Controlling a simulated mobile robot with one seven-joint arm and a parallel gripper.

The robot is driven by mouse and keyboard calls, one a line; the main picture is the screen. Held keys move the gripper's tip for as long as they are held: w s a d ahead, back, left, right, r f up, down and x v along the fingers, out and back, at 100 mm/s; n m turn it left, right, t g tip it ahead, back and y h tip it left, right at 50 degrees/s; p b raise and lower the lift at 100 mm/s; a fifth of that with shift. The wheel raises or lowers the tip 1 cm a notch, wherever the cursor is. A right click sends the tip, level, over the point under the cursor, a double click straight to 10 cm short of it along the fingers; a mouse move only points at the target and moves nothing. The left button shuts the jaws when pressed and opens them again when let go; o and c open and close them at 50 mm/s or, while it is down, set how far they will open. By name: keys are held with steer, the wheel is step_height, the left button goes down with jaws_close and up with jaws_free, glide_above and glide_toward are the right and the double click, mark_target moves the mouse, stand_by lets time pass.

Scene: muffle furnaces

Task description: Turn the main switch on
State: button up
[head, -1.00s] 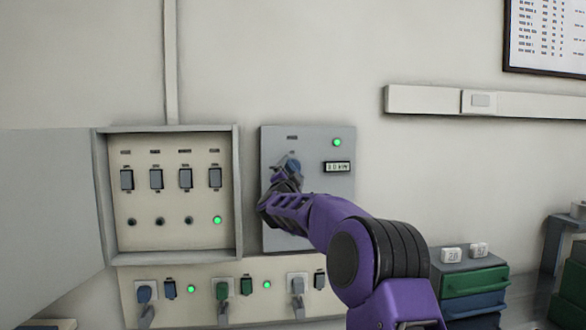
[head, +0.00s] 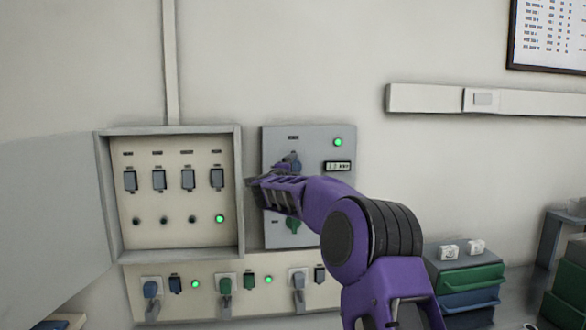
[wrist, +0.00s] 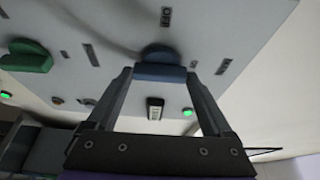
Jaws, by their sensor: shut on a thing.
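A grey panel (head: 312,206) on the wall carries a blue rotary knob (head: 292,162) near its top and a green knob (head: 293,226) lower down. My gripper (wrist: 160,74) is shut on the blue knob, which shows between its two fingertips in the wrist view (wrist: 160,54). The green knob also shows there (wrist: 27,56), apart from the fingers. A green lamp (head: 338,142) is lit beside a small display (head: 338,166). My gripper partly hides the blue knob in the head view.
An open breaker box (head: 240,195) with several dark switches is left of the panel, close to my gripper. A socket strip (head: 250,303) with plugs runs below. Drawers (head: 470,278) stand at lower right.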

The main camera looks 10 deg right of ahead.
stand_by(0.4)
steer(key=o, duration=1.1)
steer(key=shift+o, duration=0.2)
steer(key=b+v, duration=0.2)
steer(key=v, duration=1.5)
steer(key=shift+s+b, duration=0.2)
steer(key=shift+b, duration=0.15)
